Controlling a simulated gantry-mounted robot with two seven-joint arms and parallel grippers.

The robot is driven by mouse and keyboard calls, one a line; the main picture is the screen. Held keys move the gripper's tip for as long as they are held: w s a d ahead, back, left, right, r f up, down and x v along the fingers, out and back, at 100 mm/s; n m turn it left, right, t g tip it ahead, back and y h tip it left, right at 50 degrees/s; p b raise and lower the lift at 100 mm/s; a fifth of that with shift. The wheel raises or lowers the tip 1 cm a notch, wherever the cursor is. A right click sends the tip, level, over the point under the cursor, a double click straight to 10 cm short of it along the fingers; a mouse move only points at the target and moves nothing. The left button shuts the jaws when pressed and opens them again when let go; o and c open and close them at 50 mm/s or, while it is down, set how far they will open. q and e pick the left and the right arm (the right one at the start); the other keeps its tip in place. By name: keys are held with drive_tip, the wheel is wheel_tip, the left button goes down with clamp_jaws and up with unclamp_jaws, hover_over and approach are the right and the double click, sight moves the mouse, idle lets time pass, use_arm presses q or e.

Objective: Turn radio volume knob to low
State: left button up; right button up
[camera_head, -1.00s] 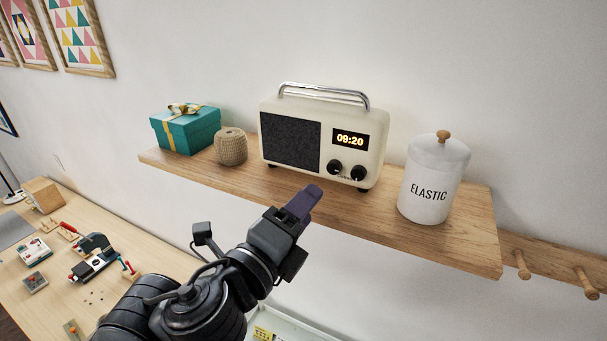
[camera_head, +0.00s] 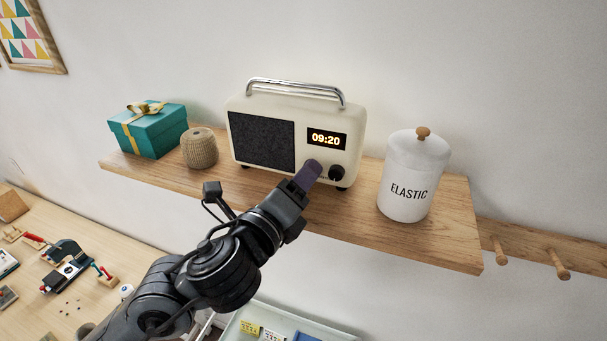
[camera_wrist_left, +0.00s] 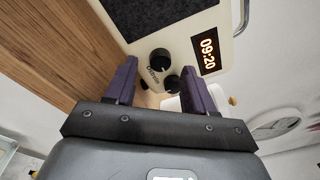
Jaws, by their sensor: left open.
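The cream radio (camera_head: 345,128) stands on the wooden shelf, with a dark speaker and a lit display (camera_head: 327,138) reading 09:20. Its right black knob (camera_head: 337,173) shows beside my gripper; the left knob is hidden behind the fingers in the head view. In the left wrist view the left knob (camera_wrist_left: 160,60) appears between the finger tips, and the right knob (camera_wrist_left: 172,84) shows near one finger. My left gripper (camera_head: 311,168) is open, its purple fingers pointing at the radio's lower front. I cannot tell whether they touch a knob. My right gripper is out of view.
The shelf (camera_head: 440,245) also holds a white ELASTIC jar (camera_head: 408,180) right of the radio, a twine spool (camera_head: 199,149) and a teal gift box (camera_head: 150,133) to the left. Wooden pegs (camera_head: 558,264) stick out at right. A table (camera_head: 110,250) lies below left.

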use_arm(q)
drive_tip(key=shift+x, duration=0.85)
clamp_jaws()
drive_tip(key=shift+f+n+b, duration=0.2)
drive_tip(key=shift+n+b, duration=0.2)
drive_tip(key=shift+r+n, duration=0.1)
drive_tip(key=shift+n, duration=0.2)
drive_tip(key=shift+r, duration=0.1)
unclamp_jaws()
drive_tip(key=shift+s+a, duration=0.1)
drive_tip(key=shift+s, duration=0.05)
